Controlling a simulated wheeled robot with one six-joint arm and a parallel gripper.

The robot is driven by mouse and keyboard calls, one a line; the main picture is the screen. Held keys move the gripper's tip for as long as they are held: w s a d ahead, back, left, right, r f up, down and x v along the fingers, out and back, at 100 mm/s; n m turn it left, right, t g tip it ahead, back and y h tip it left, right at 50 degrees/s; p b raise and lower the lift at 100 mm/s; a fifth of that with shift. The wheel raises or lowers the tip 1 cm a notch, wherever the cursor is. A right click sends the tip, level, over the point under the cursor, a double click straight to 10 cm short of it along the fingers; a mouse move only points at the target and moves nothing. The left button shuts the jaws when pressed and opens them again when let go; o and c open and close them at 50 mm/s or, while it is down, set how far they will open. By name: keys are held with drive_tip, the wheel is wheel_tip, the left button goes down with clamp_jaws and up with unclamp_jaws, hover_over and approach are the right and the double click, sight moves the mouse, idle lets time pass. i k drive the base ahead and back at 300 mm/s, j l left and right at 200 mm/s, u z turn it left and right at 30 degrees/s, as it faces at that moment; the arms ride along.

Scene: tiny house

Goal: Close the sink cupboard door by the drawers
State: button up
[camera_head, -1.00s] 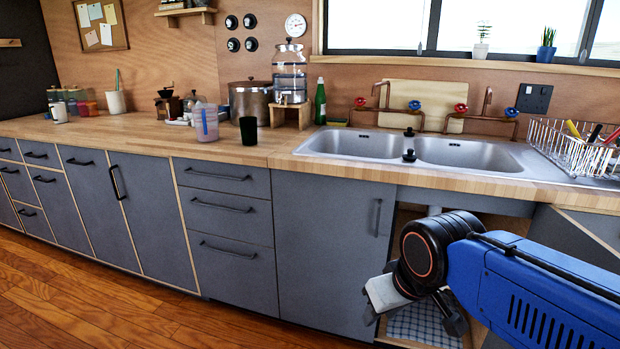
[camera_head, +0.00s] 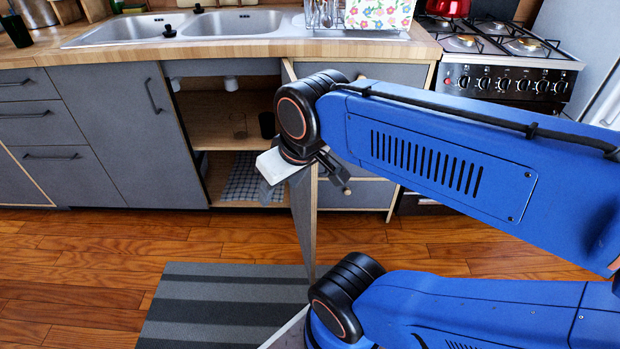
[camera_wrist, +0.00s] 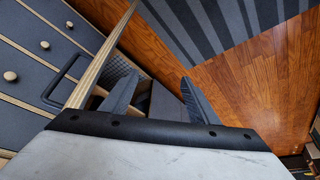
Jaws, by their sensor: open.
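The sink cupboard's right-hand door (camera_head: 303,225) stands open, jutting into the room and seen nearly edge-on in the head view. In the wrist view its pale wooden edge (camera_wrist: 103,57) runs diagonally left of my fingers, with a black bar handle (camera_wrist: 65,84) on its outer face. My gripper (camera_wrist: 160,92) is open and empty, its fingers on the cupboard side of that edge. I cannot tell whether the left finger touches the door. In the head view my gripper (camera_head: 333,176) partly hides the door's top. The left-hand door (camera_head: 128,135) is shut.
A checkered cloth (camera_head: 250,178) lies in the open cupboard (camera_head: 222,125). Knobbed drawers (camera_head: 355,194) are to the right, then a stove (camera_head: 505,85). Grey drawers (camera_head: 45,125) are at left. A striped mat (camera_head: 225,305) lies on the wooden floor (camera_head: 100,255).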

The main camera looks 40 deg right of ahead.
sight(304, 199)
drive_tip(key=k+l, duration=0.1)
drive_tip(key=l, duration=0.3)
drive_tip(key=k+l, duration=0.1)
drive_tip(key=l, duration=0.3)
drive_tip(key=k+l, duration=0.1)
drive_tip(key=l, duration=0.3)
drive_tip(key=k+l+u, duration=0.1)
drive_tip(key=l, duration=0.3)
drive_tip(key=k+l+z, duration=0.25)
drive_tip(key=l, duration=0.1)
